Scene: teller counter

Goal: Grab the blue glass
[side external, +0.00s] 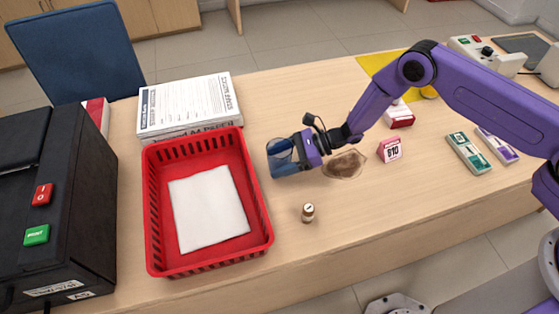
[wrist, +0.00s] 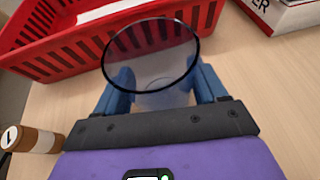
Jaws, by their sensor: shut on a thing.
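The blue glass (side external: 282,151) is a see-through tumbler with a dark rim, just right of the red basket in the side external view. My gripper (side external: 296,157) is shut on it, with blue fingers at its sides. In the wrist view the glass (wrist: 155,62) sits between the two fingers of my gripper (wrist: 160,88), its round rim facing the camera. I cannot tell whether the glass touches the counter.
A red basket (side external: 264,229) with a white sheet (side external: 208,207) inside stands to the left. A stack of paper (side external: 190,103) lies behind it. A small brown bottle (side external: 308,212) stands in front of my gripper. A brown patch (side external: 345,164) and a pink 610 sign (side external: 390,149) are to the right.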

